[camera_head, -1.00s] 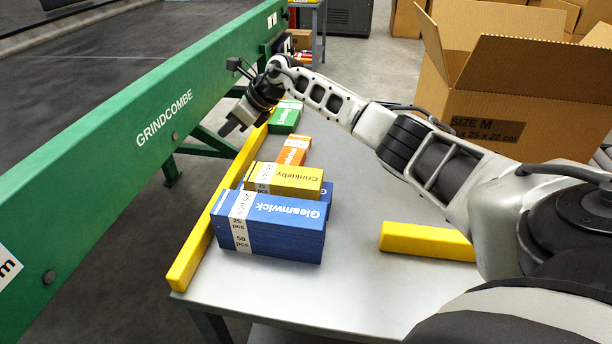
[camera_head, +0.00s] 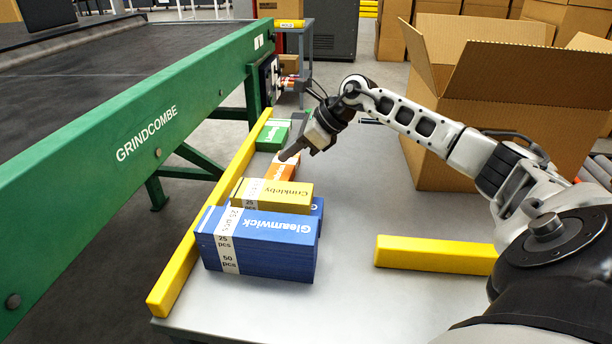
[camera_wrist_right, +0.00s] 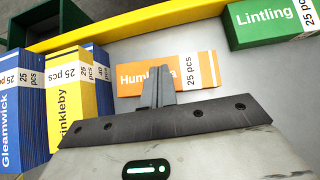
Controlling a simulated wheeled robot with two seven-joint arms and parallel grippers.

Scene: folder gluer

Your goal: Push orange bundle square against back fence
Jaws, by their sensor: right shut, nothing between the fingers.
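The orange bundle (camera_head: 283,171) lies flat on the table between the green and yellow bundles. In the right wrist view the orange bundle (camera_wrist_right: 198,72) lies roughly parallel to the yellow back fence (camera_wrist_right: 130,24), with a grey strip of table between them. The fence (camera_head: 205,222) runs along the table's left side in the head view. My right gripper (camera_head: 285,157) is shut and empty at the orange bundle, its fingers (camera_wrist_right: 159,72) covering part of the label. I cannot tell whether they touch it. My left gripper is not in view.
A green bundle (camera_head: 272,135) lies beyond. A yellow bundle (camera_head: 275,193) and tall blue stack (camera_head: 262,245) stand nearer. Another yellow bar (camera_head: 435,254) lies right. An open carton (camera_head: 520,120) stands at the back right. The green conveyor frame (camera_head: 100,180) is left of the fence.

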